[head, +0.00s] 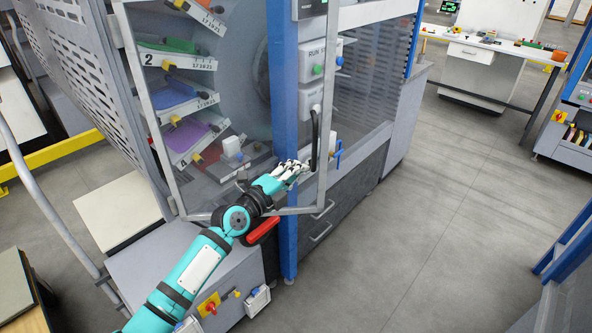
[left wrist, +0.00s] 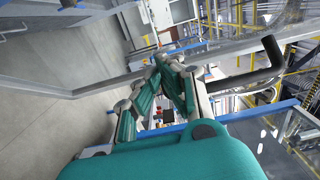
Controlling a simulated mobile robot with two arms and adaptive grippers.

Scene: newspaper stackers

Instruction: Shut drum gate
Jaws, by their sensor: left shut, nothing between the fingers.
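The drum gate (head: 325,110) is a clear panel in a grey metal frame at the front of the machine. Its frame overlaps the blue post (head: 285,120), so it appears to stand ajar; I cannot tell by how much. A black handle (head: 314,140) sits on its right upright. My left gripper (head: 297,168) is shut and empty, just left of the handle's lower end, close to the gate; contact is unclear. In the left wrist view the closed fingers (left wrist: 168,65) lie by the grey frame bar, with the black handle (left wrist: 255,80) to their right. My right gripper is out of view.
Colored trays (head: 180,95) show behind the panel. A red lever (head: 262,230) lies just below my left wrist. A grey cabinet (head: 220,270) stands under my arm. The floor (head: 430,220) to the right is clear, up to a far workbench (head: 475,52).

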